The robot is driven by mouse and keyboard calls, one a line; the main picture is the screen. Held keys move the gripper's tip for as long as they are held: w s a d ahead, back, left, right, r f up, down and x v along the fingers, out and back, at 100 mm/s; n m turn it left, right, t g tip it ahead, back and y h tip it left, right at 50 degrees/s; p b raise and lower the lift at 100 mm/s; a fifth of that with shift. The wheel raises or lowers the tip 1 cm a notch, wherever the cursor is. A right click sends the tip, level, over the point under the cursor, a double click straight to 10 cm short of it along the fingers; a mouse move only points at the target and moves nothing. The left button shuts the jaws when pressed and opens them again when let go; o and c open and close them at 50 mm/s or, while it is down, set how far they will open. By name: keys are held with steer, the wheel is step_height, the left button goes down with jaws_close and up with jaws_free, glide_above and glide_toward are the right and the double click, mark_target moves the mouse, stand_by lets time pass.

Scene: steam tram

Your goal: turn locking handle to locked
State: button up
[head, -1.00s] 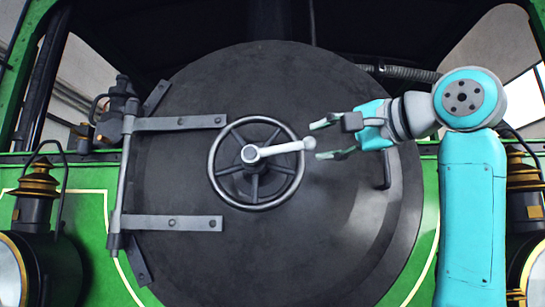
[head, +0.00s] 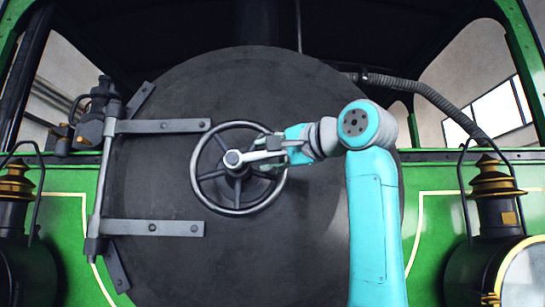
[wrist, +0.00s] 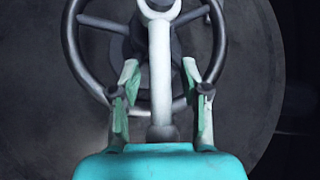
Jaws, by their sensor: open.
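The locking handle (head: 255,156) is a light grey lever on the hub in front of the dark handwheel (head: 221,205). It points right, almost level, with its outer end tilted slightly up. In the wrist view the handle (wrist: 160,75) runs from the hub at the top down between my fingers. My gripper (wrist: 162,95) is open, with one finger on each side of the handle and a visible gap to each. In the head view my gripper (head: 270,152) is over the right part of the wheel and partly covers the handle's outer end.
The round black door (head: 270,90) fills the middle, with hinge straps (head: 155,227) on its left. Lamps stand at both sides, the right lamp (head: 495,215) being beyond my arm. A ribbed hose (head: 420,88) runs along the upper right.

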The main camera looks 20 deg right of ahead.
jaws_close()
